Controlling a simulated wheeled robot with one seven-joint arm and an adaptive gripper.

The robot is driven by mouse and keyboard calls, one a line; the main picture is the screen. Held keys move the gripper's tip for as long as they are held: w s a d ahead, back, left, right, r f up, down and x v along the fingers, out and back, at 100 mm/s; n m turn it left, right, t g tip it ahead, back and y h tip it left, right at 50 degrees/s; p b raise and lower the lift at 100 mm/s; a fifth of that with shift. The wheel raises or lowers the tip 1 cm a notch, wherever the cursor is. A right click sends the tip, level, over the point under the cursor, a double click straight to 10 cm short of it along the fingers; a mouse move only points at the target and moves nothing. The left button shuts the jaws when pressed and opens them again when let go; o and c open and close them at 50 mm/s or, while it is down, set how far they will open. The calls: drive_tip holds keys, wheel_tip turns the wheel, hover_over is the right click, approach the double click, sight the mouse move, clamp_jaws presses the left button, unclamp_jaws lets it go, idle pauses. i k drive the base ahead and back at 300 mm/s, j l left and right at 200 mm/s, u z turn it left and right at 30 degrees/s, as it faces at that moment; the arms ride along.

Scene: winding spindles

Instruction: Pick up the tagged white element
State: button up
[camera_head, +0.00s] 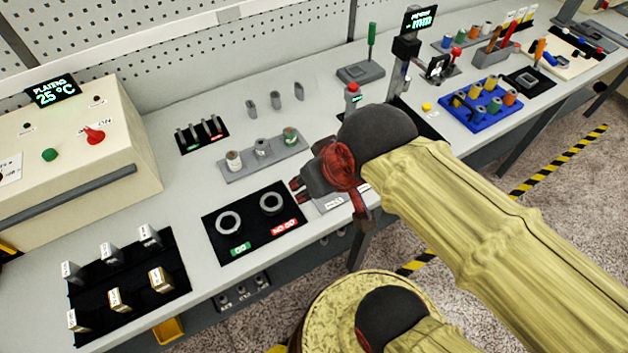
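Several small upright elements with white tags stand on a black mat (136,303) at the lower left. A back row of grey ones includes a left one (71,271), a middle one (110,254) and a right one (149,237). Brown-sided ones stand in front, including one at the right (160,280). A whitish cylinder (233,161) also stands on a grey holder (285,147) near the table's middle. I cannot tell which is the tagged white element. My gripper (297,189) is above the table, right of the grey holder and apart from the tagged elements; its finger opening is unclear.
A beige oven-like box (75,160) with a display stands at the left. A black GO/NO GO gauge mat (256,222) lies between my gripper and the tagged elements. A blue rack (482,104) and tools are at the right.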

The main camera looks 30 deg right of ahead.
sight(233, 157)
drive_tip(key=l+u, duration=0.15)
drive_tip(key=l, duration=1.45)
